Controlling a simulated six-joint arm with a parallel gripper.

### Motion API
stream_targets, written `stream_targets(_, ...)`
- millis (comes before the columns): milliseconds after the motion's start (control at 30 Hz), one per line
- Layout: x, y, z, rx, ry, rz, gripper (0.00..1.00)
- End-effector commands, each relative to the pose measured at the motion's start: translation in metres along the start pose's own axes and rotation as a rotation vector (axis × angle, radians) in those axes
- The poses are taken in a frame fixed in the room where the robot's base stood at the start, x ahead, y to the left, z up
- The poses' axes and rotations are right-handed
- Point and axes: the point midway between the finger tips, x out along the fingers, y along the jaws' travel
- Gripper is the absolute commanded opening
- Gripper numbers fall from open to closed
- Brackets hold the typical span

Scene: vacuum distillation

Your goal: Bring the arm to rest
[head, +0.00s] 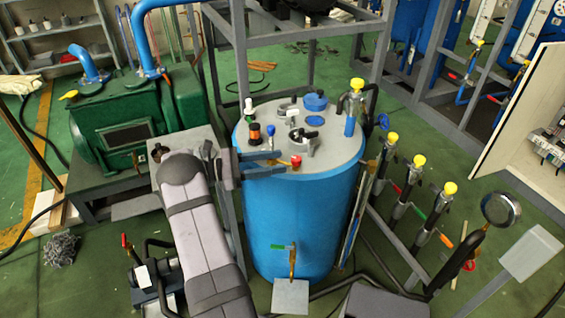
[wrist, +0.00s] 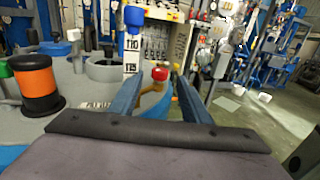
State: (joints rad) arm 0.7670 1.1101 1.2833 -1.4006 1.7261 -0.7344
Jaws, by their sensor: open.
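My gripper (head: 280,162) is open and empty at the upper front of the blue tank (head: 290,215). In the wrist view the two blue fingers of my gripper (wrist: 160,80) stand apart, with a red-topped valve (wrist: 160,73) seen between and beyond their tips. In the head view this red knob (head: 296,160) sits just right of the fingers at the tank lid's front edge. I cannot tell whether the fingers touch it. My arm reaches up from the bottom of the head view, left of the tank.
The tank lid (head: 325,150) carries several fittings, including an orange-and-black cap (head: 254,133). A green pump (head: 115,125) stands left. A grey frame post (head: 240,50) rises behind the tank. Several yellow-capped valves (head: 417,161) and a round gauge (head: 501,209) stand right.

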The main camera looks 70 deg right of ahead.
Motion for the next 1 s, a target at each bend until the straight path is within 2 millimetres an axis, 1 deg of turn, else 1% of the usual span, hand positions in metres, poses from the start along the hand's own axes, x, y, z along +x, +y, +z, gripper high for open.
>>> stream_targets(100,-0.003,0.000,0.000,0.000,0.000,-0.001,0.43)
stream_targets(500,-0.004,0.000,0.000,0.001,0.001,0.000,0.43)
stream_targets(667,-0.011,-0.003,0.003,0.013,0.029,0.008,0.43)
stream_targets(767,-0.024,-0.009,0.003,0.030,0.083,0.020,0.43)
stream_targets(867,-0.047,-0.019,-0.001,0.060,0.181,0.041,0.43)
stream_targets(967,-0.081,-0.040,-0.009,0.101,0.328,0.060,0.43)
stream_targets(1000,-0.097,-0.052,-0.012,0.120,0.398,0.064,0.43)
